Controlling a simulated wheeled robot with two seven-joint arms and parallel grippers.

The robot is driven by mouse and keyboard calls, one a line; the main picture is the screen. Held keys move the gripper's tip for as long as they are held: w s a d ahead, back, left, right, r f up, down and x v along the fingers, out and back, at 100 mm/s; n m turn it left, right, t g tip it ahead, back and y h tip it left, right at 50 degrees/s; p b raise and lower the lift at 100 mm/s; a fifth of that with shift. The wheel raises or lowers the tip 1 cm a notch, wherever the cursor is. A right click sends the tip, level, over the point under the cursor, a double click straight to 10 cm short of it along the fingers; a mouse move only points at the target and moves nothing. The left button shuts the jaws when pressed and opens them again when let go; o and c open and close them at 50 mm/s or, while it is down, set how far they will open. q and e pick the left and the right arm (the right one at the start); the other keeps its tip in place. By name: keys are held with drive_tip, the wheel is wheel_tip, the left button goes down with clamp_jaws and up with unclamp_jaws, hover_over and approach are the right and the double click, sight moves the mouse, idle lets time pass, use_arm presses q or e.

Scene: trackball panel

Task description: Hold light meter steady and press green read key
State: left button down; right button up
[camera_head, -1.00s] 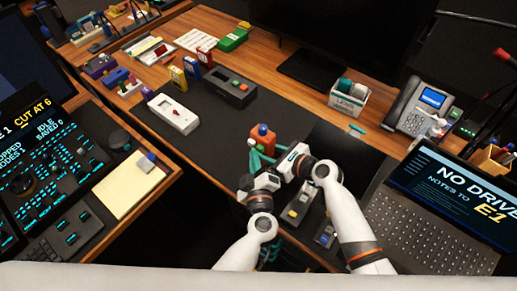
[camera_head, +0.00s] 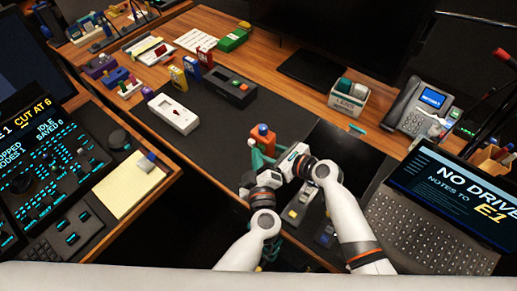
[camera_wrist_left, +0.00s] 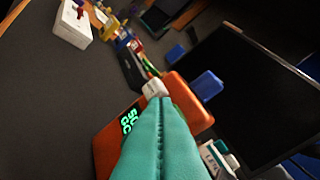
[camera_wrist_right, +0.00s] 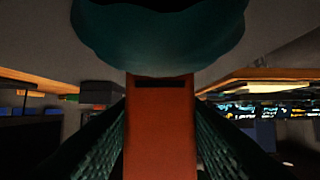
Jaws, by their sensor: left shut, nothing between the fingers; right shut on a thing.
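The light meter (camera_head: 263,131) is an orange body with a blue part on top, near the middle of the desk mat in the head view. My right gripper (camera_head: 274,152) is shut on it; the right wrist view shows the orange body (camera_wrist_right: 160,130) between dark ridged fingers. My left gripper (camera_head: 257,158) is shut and empty, with teal fingers in front of the meter. In the left wrist view these fingers cover part of the orange body (camera_wrist_left: 107,148), beside a display with green digits and a white knob (camera_wrist_left: 155,88).
A white device (camera_head: 174,113) and a dark box (camera_head: 230,88) lie on the mat to the left. A grey and yellow device (camera_head: 297,211) lies close under my right arm. A phone (camera_head: 418,105) and a labelled bin (camera_head: 347,99) stand at right. The mat's middle is clear.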

use_arm(q)
drive_tip(key=shift+s, duration=0.1)
idle(0.3)
drive_tip(key=shift+s+a, duration=0.55)
drive_tip(key=shift+s, duration=0.05)
drive_tip(key=shift+s+a, duration=0.8)
drive_tip(key=shift+s, duration=0.2)
drive_tip(key=shift+s+a, duration=0.75)
drive_tip(key=shift+s, duration=0.25)
drive_tip(key=s+d+r, duration=0.1)
drive_tip(key=s+r, duration=0.2)
drive_tip(key=s, duration=0.5)
drive_tip(key=shift+r, duration=0.3)
drive_tip(key=shift+w+d, duration=0.1)
use_arm(e)
drive_tip(key=o, duration=1.2)
drive_tip(key=shift+c, duration=0.2)
